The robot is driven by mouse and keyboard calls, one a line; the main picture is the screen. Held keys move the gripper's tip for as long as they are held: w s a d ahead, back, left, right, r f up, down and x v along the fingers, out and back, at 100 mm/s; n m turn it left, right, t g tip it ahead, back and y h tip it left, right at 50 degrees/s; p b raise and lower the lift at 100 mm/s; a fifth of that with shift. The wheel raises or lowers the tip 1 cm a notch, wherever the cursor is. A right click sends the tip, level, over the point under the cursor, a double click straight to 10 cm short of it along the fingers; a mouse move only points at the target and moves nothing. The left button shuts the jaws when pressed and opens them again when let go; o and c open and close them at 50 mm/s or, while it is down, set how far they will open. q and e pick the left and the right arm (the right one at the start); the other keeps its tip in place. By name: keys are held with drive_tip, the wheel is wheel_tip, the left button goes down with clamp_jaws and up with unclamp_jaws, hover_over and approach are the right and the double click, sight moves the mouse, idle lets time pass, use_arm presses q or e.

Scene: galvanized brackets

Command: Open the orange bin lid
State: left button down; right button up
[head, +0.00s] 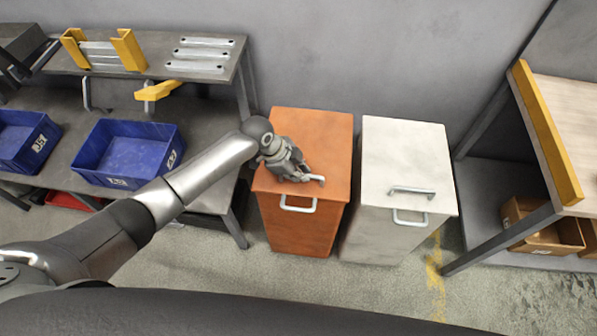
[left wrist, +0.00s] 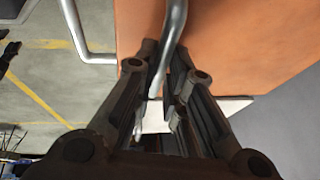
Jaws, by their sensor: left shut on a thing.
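The orange bin (head: 300,226) stands on the floor against the wall, with a silver handle on its front. Its orange lid (head: 325,130) lies flat on top and looks closed. My left gripper (head: 304,176) is over the lid's front part, shut on the lid handle (head: 318,179), a silver bar. In the left wrist view, the lid handle (left wrist: 176,25) runs between my fingers (left wrist: 158,85), with the orange surface behind it. The fingers hide part of the handle. My right gripper is in neither view.
A white bin (head: 385,230) with its own handles stands close to the right of the orange one. A bench with blue bins (head: 125,152) is at left. A wooden-topped table (head: 570,120) is at right. Bare floor (head: 300,275) lies in front.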

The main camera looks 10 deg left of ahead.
use_arm(q)
drive_tip(key=w+r+g, duration=0.1)
drive_tip(key=w+r, duration=0.3)
drive_tip(key=r, duration=0.4)
drive_tip(key=w+r+g, duration=0.1)
drive_tip(key=w+r, duration=0.4)
drive_tip(key=r, duration=0.2)
drive_tip(key=shift+w+r+n, duration=0.25)
drive_tip(key=shift+r+n, duration=0.05)
drive_tip(key=shift+r, duration=0.1)
drive_tip(key=shift+a, duration=0.15)
